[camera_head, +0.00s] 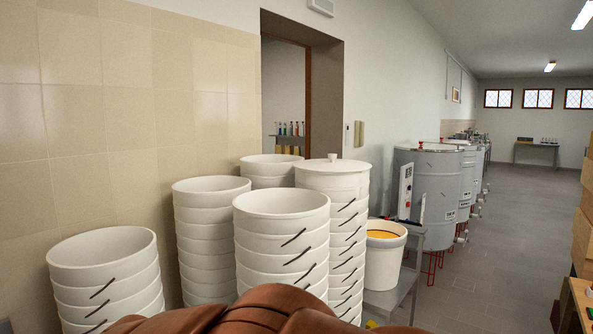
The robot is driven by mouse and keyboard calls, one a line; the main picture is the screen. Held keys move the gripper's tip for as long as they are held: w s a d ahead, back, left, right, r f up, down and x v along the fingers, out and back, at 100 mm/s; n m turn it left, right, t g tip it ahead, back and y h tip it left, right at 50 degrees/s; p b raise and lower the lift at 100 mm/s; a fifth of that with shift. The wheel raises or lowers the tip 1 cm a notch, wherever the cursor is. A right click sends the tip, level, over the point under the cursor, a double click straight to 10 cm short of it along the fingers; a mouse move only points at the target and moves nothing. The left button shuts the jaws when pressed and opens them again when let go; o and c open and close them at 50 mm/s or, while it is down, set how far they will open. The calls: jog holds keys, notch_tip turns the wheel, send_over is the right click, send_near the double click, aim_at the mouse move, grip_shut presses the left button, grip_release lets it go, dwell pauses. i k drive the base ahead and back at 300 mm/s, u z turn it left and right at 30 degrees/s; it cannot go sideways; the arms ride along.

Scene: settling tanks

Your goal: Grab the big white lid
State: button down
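The big white lid (315,166), round with a small knob on top, lies flat on the tallest-looking stack of white buckets (347,222), right of the picture's middle. The lid's top and near rim are in plain sight. My gripper is not in view.
Open-topped white bucket stacks stand left of and in front of the lid's stack (281,250), (212,235), (108,285). A bucket with yellow-orange contents (385,262) is at its right, near a grey metal stand (402,292). Steel tanks (434,185) line the wall. Grey floor (510,225) at right is open.

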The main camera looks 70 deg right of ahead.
aim_at(331, 164)
jog(key=z, duration=4.4)
jog(key=i, duration=1.65)
jog(key=u, duration=3.65)
